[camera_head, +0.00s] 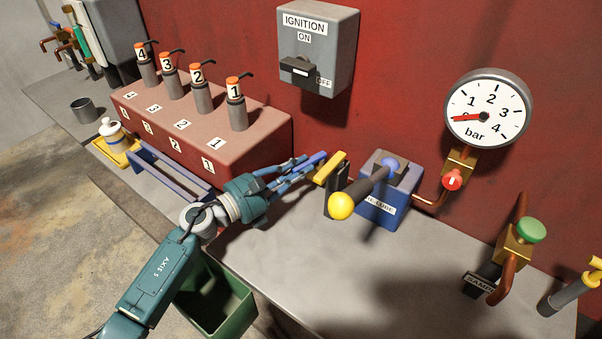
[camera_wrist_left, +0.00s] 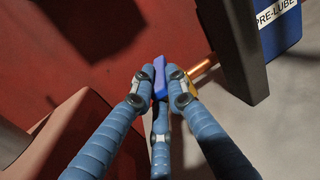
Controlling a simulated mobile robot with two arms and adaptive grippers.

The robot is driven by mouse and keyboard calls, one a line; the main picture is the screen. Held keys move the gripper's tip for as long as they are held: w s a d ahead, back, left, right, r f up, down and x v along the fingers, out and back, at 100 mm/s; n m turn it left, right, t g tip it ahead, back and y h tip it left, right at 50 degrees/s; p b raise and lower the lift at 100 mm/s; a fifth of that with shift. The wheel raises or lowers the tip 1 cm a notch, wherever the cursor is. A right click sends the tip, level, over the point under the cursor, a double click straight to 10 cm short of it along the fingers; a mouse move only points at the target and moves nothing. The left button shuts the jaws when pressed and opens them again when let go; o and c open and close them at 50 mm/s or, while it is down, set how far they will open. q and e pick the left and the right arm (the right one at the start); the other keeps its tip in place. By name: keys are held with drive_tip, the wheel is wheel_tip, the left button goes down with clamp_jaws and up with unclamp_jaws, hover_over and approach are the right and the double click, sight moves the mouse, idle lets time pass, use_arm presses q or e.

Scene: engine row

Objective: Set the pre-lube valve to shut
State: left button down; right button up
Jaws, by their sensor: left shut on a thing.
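The pre-lube unit is a blue box (camera_head: 378,213) with a dark lever ending in a yellow ball knob (camera_head: 342,206). Left of it is a brass-yellow valve body (camera_head: 330,167) with a blue handle (camera_head: 308,163) pointing left. In the left wrist view a copper pipe (camera_wrist_left: 203,65) runs by this valve, and part of the PRE-LUBE label (camera_wrist_left: 277,12) shows. My left gripper (camera_head: 302,170) is shut on the blue handle (camera_wrist_left: 159,78), its fingertips on both sides of it. The fingers hide much of the handle and valve. My right gripper is out of view.
A red block (camera_head: 250,150) with several numbered pumps stands left of the valve. A dark upright plate (camera_head: 338,195) is close to the lever. A pressure gauge (camera_head: 487,108) and a green-knobbed valve (camera_head: 530,230) are to the right. The front bench (camera_head: 300,260) is clear.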

use_arm(q)
drive_tip(key=shift+f, duration=0.25)
drive_tip(key=c, duration=1.7)
unclamp_jaws()
drive_tip(key=shift+r, duration=0.1)
drive_tip(key=v, duration=1.2)
drive_tip(key=shift+a, duration=0.1)
